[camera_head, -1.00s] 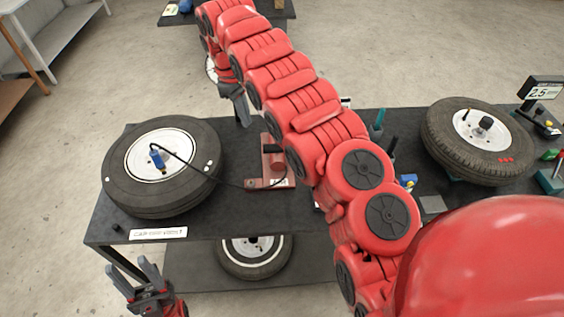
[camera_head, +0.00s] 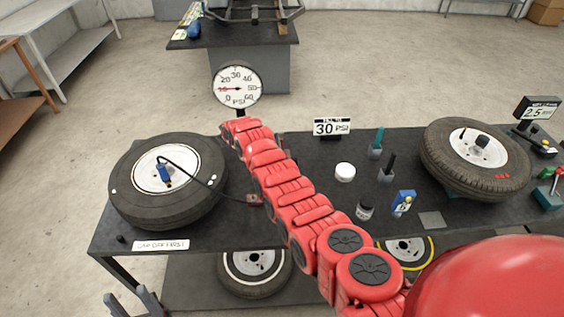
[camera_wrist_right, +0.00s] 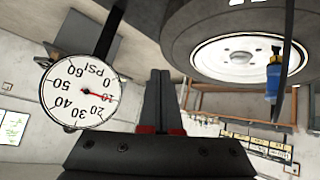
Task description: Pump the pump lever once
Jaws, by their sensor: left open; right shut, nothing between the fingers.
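A hose runs to the blue valve chuck (camera_head: 164,173) on the left wheel (camera_head: 168,205). My right gripper (camera_wrist_right: 163,98) is shut and empty in the wrist view, hidden in the head view. My left gripper (camera_head: 137,300) is open at the bottom left, below the bench's front edge.
Spare wheels lie on the shelf below.

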